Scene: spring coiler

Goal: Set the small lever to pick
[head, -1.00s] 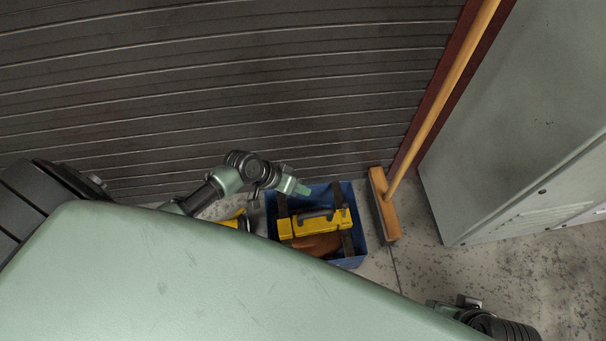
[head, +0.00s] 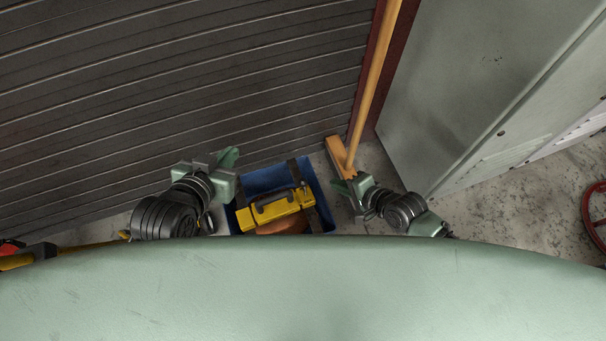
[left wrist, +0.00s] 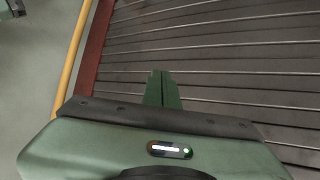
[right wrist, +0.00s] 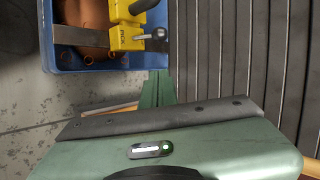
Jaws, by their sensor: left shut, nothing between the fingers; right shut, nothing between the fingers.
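A yellow device (head: 275,208) with a dark handle lies in a blue crate (head: 325,196) on the floor. The lever cannot be made out in the head view. My left gripper (head: 230,157) is shut and empty, left of the crate; its closed fingers show in the left wrist view (left wrist: 162,88). My right gripper (head: 338,186) is shut and empty, right of the crate; its closed fingers show in the right wrist view (right wrist: 157,88).
A broom (head: 374,75) leans by the slatted shutter (head: 180,85), its head on the floor right of the crate. A grey cabinet (head: 440,90) stands at the right. A red wheel (head: 592,215) is at the right edge. Bare floor (head: 520,185) lies in front of the cabinet.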

